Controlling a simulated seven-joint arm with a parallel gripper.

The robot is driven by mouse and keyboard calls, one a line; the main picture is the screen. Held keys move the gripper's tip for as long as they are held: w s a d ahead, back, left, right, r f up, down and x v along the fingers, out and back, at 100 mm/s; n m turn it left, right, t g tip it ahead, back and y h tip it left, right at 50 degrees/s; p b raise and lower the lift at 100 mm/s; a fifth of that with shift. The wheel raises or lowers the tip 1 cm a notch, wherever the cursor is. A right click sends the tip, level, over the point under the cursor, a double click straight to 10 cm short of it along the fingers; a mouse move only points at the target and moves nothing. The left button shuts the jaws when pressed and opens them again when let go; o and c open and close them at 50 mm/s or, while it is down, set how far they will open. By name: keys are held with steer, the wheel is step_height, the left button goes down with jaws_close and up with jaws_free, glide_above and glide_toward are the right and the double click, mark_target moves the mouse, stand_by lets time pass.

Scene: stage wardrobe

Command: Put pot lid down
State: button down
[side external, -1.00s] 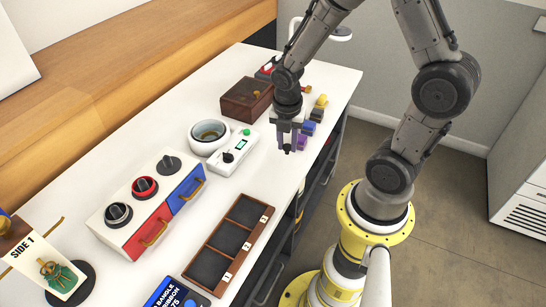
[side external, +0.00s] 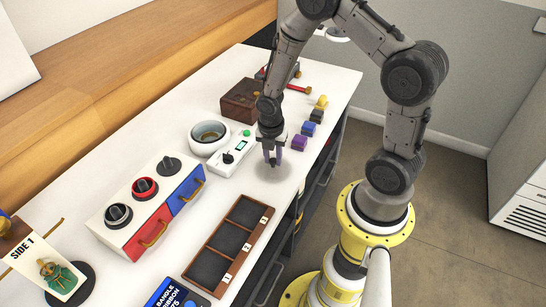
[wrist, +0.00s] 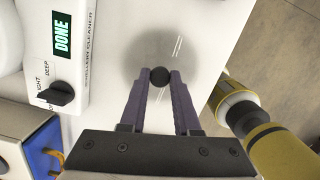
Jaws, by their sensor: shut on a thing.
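The pot lid (side external: 284,171) is a clear, faintly grey round disc with a black knob (wrist: 158,76). My gripper (side external: 272,164) is shut on the knob, and its two purple-grey fingers (wrist: 159,78) pinch it from both sides. The lid's glass also shows in the wrist view (wrist: 150,50), with pale streaks of reflection. It lies flat, at or just above the white tabletop; I cannot tell whether it touches. The round white cleaner bowl (side external: 209,138) stands uncovered to the left, apart from the lid.
The cleaner's control box (side external: 232,158) with a "DONE" display is just left of the lid. A compartment tray (side external: 228,243) and a box with red and blue drawers (side external: 152,207) lie nearer. Several coloured blocks (side external: 300,143) line the right edge. White table is clear around the lid.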

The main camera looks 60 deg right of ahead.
steer(key=shift+f, duration=0.1)
steer(key=c, duration=0.6)
jaws_free()
steer(key=shift+c, duration=0.2)
step_height(320, 180, up, 12)
steer(key=a, duration=0.1)
step_height(320, 180, up, 11)
steer(key=m+t, duration=0.2)
steer(key=m, duration=0.6)
glide_above(272, 170)
steer(key=s+a, duration=0.4)
steer(key=s+a+r+m+t, duration=0.1)
steer(key=s+a+r+m, duration=0.1)
steer(key=s+m, duration=0.3)
steer(key=s+a+r+m+t+y, duration=0.1)
steer(key=s+a+r+m+t, duration=0.1)
steer(key=m, duration=0.5)
steer(key=s+a+r, duration=0.1)
steer(key=s+r, duration=0.1)
steer(key=s, duration=0.1)
steer(key=shift+s+a+r, duration=0.25)
steer(key=shift+s+r, duration=0.1)
steer(key=shift+r, duration=0.05)
